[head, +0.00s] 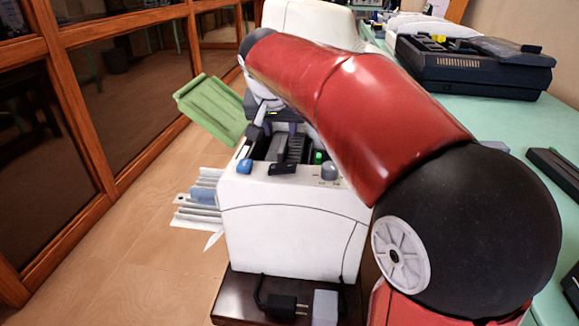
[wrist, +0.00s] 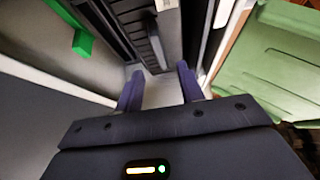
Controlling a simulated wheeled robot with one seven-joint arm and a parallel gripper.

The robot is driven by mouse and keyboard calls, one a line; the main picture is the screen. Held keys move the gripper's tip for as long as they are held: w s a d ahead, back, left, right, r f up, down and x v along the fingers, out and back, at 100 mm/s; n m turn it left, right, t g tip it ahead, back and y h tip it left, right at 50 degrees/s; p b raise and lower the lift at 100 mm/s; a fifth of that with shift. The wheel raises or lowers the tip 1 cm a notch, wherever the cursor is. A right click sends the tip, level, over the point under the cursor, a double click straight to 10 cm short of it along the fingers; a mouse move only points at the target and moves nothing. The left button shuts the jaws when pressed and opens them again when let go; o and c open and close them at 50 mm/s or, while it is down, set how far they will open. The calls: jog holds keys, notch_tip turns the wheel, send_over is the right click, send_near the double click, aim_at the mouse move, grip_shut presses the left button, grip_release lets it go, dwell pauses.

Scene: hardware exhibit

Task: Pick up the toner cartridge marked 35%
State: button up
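A white printer-like machine (head: 290,225) stands open at the top. Inside its opening is a black ridged part (head: 293,150); it also shows in the wrist view (wrist: 143,38), just beyond my fingertips. It may be the toner cartridge, but I can read no 35% mark in either view. My gripper (wrist: 159,88) is over the opening, with its two purple fingers apart and a pale surface visible between them. Nothing shows between the fingers. In the head view my red arm hides part of the machine's right side and back.
A green tray (head: 212,108) sticks out left of the machine, close to the gripper in the wrist view (wrist: 270,65). A green piece (wrist: 83,42) is inside. Dark plugs (head: 282,305) lie in front. A black machine (head: 470,72) stands on the pale green table (head: 510,125).

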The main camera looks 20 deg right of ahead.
aim_at(283, 143)
jog(key=x, duration=0.6)
jog(key=shift+f, duration=0.15)
jog(key=shift+c, duration=0.5)
grip_shut()
jog(key=shift+a, duration=0.1)
dwell(0.6)
